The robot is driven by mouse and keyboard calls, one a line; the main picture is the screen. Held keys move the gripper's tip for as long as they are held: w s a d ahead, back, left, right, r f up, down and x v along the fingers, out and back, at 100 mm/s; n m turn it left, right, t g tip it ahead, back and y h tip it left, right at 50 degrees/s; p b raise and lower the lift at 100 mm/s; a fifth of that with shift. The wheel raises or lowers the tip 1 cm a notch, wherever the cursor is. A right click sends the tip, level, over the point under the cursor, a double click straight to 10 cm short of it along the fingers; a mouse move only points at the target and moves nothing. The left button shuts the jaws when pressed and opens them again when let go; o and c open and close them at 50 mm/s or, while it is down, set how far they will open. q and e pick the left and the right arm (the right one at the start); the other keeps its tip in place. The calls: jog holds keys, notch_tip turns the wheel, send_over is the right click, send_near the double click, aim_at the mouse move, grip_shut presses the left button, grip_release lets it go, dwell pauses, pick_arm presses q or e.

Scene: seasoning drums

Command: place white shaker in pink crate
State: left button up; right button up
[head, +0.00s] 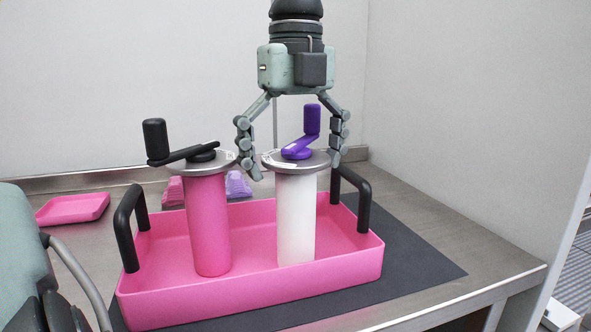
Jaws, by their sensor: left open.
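The white shaker (297,220) has a metal lid and a purple crank (308,124). It stands upright inside the pink crate (260,290), in its right half. My left gripper (295,167) hangs over it from above. Its fingers are open and spread on either side of the shaker's lid, with the crank between them. I cannot tell whether a fingertip touches the lid. My right gripper is not in view.
A pink shaker (207,225) with a black crank stands in the crate's left half. The crate has black handles at both ends and sits on a dark mat (425,260). A small pink tray (72,208) lies at back left. Walls bound the back and right.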

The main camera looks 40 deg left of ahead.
pick_arm(q)
notch_tip(320, 180, up, 10)
jog(key=shift+r+p, duration=0.1)
jog(key=shift+p, duration=0.5)
jog(key=shift+r, duration=0.6)
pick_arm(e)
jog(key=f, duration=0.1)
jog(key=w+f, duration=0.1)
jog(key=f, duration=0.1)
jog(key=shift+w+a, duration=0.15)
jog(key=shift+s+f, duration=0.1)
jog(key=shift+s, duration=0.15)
